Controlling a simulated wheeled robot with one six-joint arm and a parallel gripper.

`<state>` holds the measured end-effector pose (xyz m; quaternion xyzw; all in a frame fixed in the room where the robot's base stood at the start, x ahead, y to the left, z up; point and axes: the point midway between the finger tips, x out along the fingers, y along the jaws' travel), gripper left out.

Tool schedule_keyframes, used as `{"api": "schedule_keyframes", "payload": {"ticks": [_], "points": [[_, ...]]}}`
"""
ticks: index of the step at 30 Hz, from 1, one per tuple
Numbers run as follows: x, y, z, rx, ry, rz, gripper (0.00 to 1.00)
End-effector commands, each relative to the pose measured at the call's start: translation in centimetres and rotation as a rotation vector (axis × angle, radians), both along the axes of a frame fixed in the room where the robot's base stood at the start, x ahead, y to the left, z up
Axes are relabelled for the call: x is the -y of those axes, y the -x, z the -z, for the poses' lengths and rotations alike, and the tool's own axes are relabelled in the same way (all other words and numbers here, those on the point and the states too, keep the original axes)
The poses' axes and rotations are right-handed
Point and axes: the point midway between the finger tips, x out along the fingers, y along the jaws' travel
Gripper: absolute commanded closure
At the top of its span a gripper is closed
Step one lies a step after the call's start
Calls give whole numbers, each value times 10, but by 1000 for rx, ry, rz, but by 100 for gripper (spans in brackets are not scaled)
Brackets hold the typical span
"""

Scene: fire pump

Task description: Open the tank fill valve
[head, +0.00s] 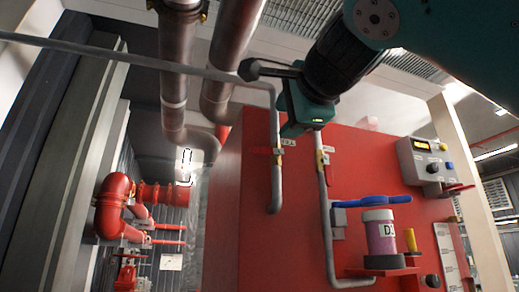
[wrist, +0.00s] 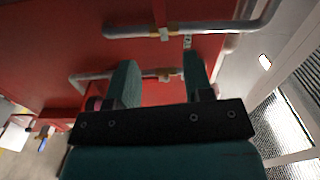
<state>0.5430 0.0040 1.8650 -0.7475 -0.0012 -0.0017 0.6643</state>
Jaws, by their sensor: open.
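The red tank (head: 240,215) fills the middle of the head view, with two grey pipes on its face. The left pipe has a small valve (head: 277,151) with a red handle and a pale tag. The right pipe has a valve with a yellow part (head: 322,158) and a tag. The tags are too small to read, so I cannot tell which is the tank fill valve. My gripper (head: 293,131) is close above and between these valves. In the wrist view its two teal fingers (wrist: 160,78) are apart with nothing held; a pipe fitting (wrist: 165,74) shows beyond them.
A blue lever (head: 372,201) and a pink-filled cylinder (head: 380,236) are at the tank's lower right. A grey control box (head: 425,161) is farther right. Red piping (head: 113,205) stands left. A thin grey pipe (head: 130,55) crosses near my arm.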

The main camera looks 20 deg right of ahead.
Motion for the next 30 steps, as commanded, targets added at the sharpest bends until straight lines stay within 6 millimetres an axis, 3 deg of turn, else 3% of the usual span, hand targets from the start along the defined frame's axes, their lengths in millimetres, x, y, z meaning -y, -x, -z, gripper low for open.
{"api": "schedule_keyframes", "payload": {"ticks": [11,21,30], "points": [[3,-58,-1,-6,8,9,53],[3,-129,-2,-7,7,6,53],[1,-159,0,-5,5,1,53]]}}
